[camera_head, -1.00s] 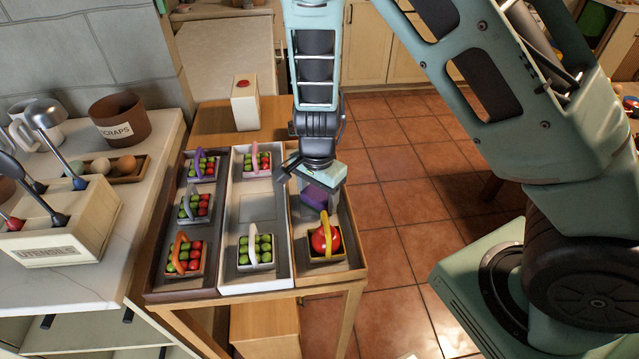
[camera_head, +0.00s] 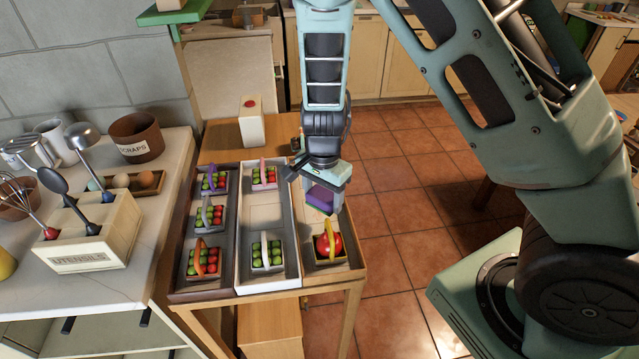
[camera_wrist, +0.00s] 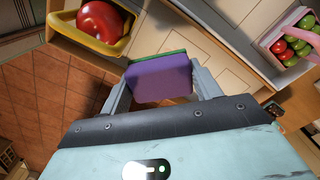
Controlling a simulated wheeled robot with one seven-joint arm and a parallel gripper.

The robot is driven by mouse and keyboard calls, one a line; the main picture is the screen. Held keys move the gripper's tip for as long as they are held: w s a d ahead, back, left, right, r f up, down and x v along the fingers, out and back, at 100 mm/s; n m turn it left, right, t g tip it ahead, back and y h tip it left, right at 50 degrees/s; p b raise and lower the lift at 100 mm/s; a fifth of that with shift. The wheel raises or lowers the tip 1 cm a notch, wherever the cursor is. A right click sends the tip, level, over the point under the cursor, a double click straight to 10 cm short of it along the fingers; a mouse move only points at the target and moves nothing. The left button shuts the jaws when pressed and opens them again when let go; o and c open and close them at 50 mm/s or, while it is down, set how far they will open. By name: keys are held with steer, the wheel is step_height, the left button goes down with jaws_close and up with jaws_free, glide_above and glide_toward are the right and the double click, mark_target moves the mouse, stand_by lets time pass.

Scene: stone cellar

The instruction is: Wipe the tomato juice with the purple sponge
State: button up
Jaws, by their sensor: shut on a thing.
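My gripper (camera_head: 318,195) is shut on the purple sponge (camera_head: 319,198) and holds it over the right wooden tray (camera_head: 356,268). In the wrist view the purple sponge (camera_wrist: 160,80), with a green edge, sits between the two fingers. I cannot make out any tomato juice. The tray floor beneath the sponge is partly hidden by my gripper.
The white middle tray (camera_head: 240,262) and dark left tray (camera_head: 172,288) hold small baskets of red and green fruit. A cream box (camera_head: 251,122) stands behind the trays. The utensil holder (camera_head: 95,240) and scraps pot (camera_head: 137,138) stand on the left counter.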

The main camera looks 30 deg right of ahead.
steer(key=shift+r+p, duration=0.7)
steer(key=shift+r, duration=0.45)
steer(key=p, duration=0.3)
steer(key=shift+d+r+p, duration=0.15)
steer(key=shift+r+p, duration=0.1)
steer(key=shift+p, duration=0.75)
steer(key=shift+f+p, duration=0.1)
steer(key=shift+p, duration=0.35)
